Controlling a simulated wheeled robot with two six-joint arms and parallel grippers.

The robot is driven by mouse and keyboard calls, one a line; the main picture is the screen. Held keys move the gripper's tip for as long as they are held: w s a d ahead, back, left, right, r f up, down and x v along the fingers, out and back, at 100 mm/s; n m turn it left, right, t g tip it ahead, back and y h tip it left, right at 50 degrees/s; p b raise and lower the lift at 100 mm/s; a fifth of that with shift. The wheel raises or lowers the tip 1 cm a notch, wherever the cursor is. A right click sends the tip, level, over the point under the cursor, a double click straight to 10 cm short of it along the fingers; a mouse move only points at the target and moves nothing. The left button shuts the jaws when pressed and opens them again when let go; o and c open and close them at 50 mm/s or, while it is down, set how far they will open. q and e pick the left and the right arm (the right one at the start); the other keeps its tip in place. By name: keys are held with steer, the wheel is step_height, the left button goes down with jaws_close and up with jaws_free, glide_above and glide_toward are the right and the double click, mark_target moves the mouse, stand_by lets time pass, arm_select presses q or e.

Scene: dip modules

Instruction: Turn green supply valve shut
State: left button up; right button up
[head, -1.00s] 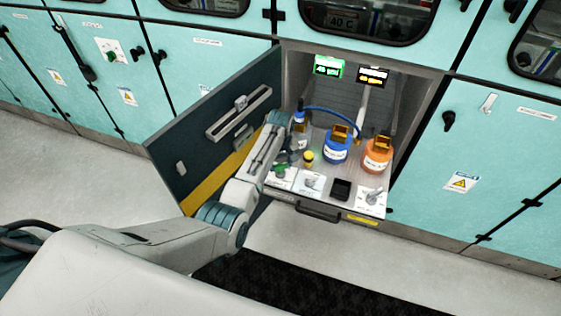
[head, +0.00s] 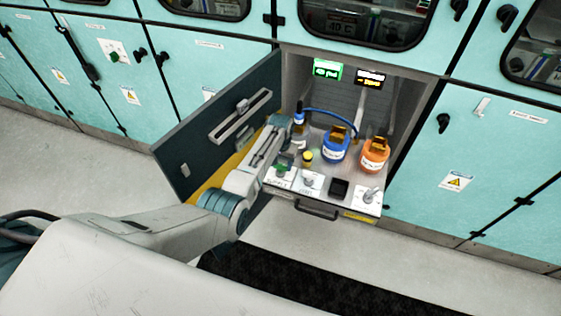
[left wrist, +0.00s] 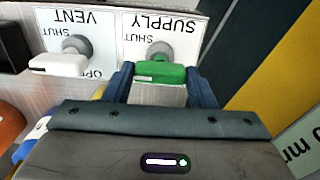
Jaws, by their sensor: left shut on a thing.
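The green supply valve handle (left wrist: 159,72) sits on a grey stem in front of the plate marked SUPPLY (left wrist: 178,27), which reads upside down in the left wrist view. My left gripper (left wrist: 161,80) has one finger on each side of this handle and is shut on it. A SHUT mark shows on the plate beside the stem; the fingers and gripper body hide what lies below. In the head view the green handle (head: 282,169) shows small at the front left of the pull-out shelf, with my left gripper (head: 287,160) over it. My right gripper is out of view.
The VENT valve with a white handle (left wrist: 58,65) is close beside. Blue (head: 335,148) and orange (head: 374,155) bottles and a small yellow-capped one (head: 307,158) stand behind. The open cabinet door (head: 215,125) is left of my arm. Two lit displays (head: 327,70) hang above.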

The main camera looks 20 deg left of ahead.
mark_target(280, 164)
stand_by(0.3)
arm_select(q)
steer(key=o, duration=1)
steer(key=shift+r, duration=0.1)
step_height(280, 164, up, 11)
steer(key=shift+f+b, duration=0.2)
steer(key=shift+b, duration=0.45)
